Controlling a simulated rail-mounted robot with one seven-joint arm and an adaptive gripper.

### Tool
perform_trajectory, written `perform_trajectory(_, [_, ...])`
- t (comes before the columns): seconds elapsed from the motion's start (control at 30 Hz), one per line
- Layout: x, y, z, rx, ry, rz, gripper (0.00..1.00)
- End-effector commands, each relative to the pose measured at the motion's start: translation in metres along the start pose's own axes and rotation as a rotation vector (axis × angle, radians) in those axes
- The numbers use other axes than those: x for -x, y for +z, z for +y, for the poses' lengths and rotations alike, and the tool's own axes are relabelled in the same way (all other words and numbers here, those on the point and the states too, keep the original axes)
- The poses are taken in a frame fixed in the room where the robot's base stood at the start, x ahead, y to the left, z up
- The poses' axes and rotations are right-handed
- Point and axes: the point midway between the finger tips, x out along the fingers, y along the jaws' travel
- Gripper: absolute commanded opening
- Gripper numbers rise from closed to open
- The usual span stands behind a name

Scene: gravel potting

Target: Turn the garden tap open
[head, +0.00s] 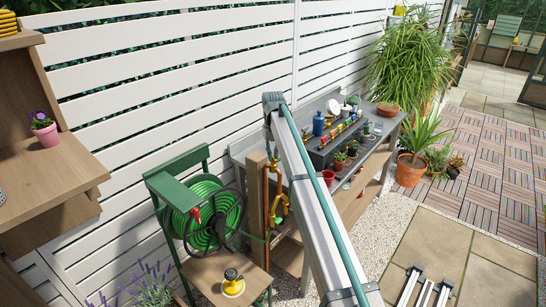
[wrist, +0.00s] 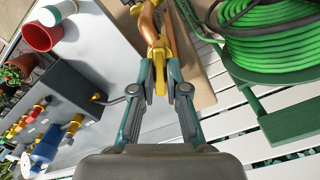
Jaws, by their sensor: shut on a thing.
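The garden tap is brass-yellow, on a copper pipe fixed to a wooden post. In the wrist view the tap (wrist: 157,48) is at the top centre, and its yellow handle lies between the fingertips of my gripper (wrist: 160,78). The gripper is shut on that handle. In the head view yellow fittings (head: 280,207) show beside the copper pipe (head: 265,195), left of my arm. My gripper cannot be made out there. Whether water flows cannot be told.
A green hose reel (head: 205,215) stands close left of the post; its coiled hose (wrist: 270,30) is close to my gripper in the wrist view. A grey potting bench (head: 240,149) with pots and small taps is to the right. A white slatted fence is behind.

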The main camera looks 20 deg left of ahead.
Motion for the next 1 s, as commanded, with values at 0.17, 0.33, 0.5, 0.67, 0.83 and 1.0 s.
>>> perform_trajectory(0.17, [-0.0007, -0.0004, 0.0001, 0.166, 0.000, 0.000, 0.00])
perform_trajectory(0.33, [-0.0004, -0.0004, 0.0001, 0.310, 0.000, 0.001, 0.00])
perform_trajectory(0.5, [-0.0001, -0.0006, 0.0001, 0.425, 0.001, 0.001, 0.00])
perform_trajectory(0.67, [0.0002, -0.0005, 0.0001, 0.498, 0.001, 0.001, 0.00])
perform_trajectory(0.83, [0.0005, -0.0005, 0.0001, 0.543, 0.001, 0.001, 0.00])
perform_trajectory(1.0, [0.0007, -0.0005, 0.0000, 0.558, 0.001, 0.001, 0.00])
